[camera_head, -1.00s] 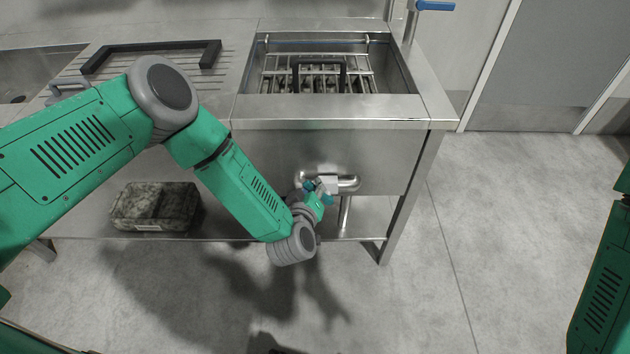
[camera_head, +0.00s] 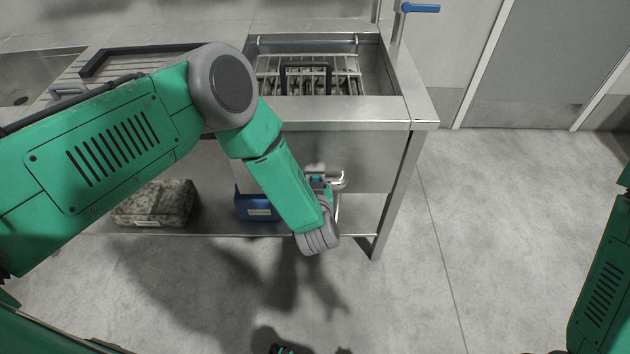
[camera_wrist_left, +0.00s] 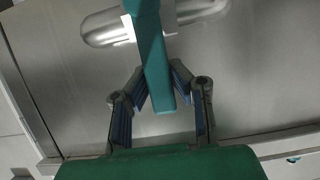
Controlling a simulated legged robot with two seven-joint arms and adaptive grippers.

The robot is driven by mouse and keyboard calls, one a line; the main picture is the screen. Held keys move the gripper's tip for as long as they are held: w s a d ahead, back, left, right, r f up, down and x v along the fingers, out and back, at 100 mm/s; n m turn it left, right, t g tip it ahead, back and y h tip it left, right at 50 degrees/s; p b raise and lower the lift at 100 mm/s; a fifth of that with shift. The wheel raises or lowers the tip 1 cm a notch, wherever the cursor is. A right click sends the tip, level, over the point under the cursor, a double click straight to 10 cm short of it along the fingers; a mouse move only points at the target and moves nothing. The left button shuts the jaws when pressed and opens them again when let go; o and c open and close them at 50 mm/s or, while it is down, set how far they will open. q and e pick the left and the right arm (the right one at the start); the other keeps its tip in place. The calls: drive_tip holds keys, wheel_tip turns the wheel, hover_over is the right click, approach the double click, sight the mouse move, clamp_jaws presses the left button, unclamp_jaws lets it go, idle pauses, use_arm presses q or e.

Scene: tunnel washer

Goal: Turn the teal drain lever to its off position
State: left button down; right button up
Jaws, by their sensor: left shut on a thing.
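The teal drain lever (camera_wrist_left: 152,62) shows large in the left wrist view, running from the top edge down between the fingers of my left gripper (camera_wrist_left: 159,78). The gripper is shut on the lever, one finger on each side. Behind the lever is a pale block on a rounded metal pipe (camera_wrist_left: 101,27) at the sink's steel front. In the head view my left forearm and wrist hide most of the lever and of my left gripper (camera_head: 325,187). My right arm shows at the right edge, but its gripper is not in view.
The steel sink (camera_head: 270,112) has a rack and a dark-handled basket in its basin. On the lower shelf are a mottled grey box (camera_head: 155,203) and a blue box (camera_head: 257,209). A blue-handled tap (camera_head: 420,8) stands behind. The floor to the right is clear.

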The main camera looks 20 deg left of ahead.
use_arm(q)
drive_tip(key=shift+s+d+f, duration=0.15)
drive_tip(key=shift+s+f, duration=0.2)
drive_tip(key=shift+s, duration=0.05)
drive_tip(key=c, duration=1.4)
unclamp_jaws()
drive_tip(key=shift+w+r, duration=0.15)
drive_tip(key=shift+d, duration=0.1)
drive_tip(key=v, duration=1.2)
